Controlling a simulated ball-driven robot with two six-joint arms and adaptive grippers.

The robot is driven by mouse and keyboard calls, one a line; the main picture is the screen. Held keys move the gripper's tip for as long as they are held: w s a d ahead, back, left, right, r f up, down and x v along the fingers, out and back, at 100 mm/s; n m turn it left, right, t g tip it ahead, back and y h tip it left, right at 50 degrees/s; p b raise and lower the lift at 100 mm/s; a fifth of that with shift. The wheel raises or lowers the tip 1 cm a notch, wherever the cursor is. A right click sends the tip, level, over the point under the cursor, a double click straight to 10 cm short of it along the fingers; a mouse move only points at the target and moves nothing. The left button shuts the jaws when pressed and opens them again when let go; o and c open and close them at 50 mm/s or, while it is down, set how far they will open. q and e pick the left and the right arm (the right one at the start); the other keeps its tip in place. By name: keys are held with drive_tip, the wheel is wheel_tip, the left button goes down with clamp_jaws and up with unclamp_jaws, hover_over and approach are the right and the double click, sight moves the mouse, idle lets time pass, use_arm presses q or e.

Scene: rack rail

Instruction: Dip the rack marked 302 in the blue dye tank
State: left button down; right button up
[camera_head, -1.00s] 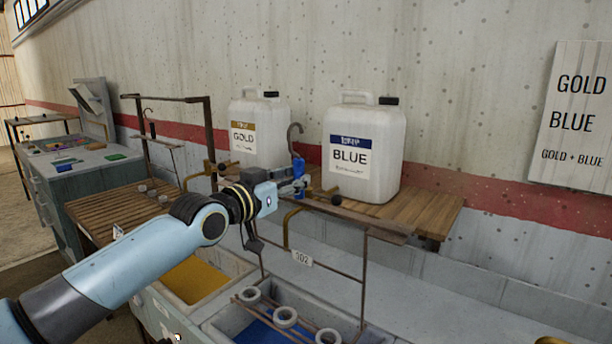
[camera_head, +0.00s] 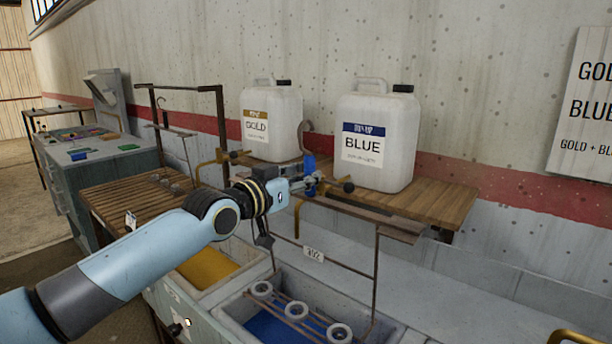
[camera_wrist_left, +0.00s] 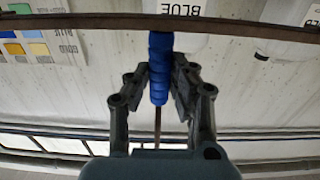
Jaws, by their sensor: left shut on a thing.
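The rack marked 302 is a thin brown wire frame with a white tag (camera_head: 313,254), a curved hook on top and a blue grip (camera_head: 310,178). My left gripper (camera_head: 308,186) is shut on the blue grip, which also shows between the fingers in the left wrist view (camera_wrist_left: 158,70). Pale rings (camera_head: 296,311) sit along the rack's lower bars, over the blue dye tank (camera_head: 226,312). Blue dye shows below and beside the rings. I cannot tell whether the rings touch the dye. My right gripper is out of view.
A tank of gold dye (camera_head: 207,266) adjoins on the left. Jugs labelled GOLD (camera_head: 272,110) and BLUE (camera_head: 375,140) stand on a wooden shelf (camera_head: 445,200) behind the rack. A slatted table (camera_head: 130,200) and another rack stand farther left. A wall sign hangs at right.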

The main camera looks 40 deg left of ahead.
use_arm(q)
drive_tip(key=shift+s+r, duration=0.2)
drive_tip(key=shift+s, duration=0.1)
drive_tip(key=shift+f, duration=0.15)
wheel_tip(320, 180, down, 18)
drive_tip(key=b, duration=1.6)
drive_tip(key=shift+b, duration=0.35)
drive_tip(key=shift+r, duration=0.25)
idle(1.7)
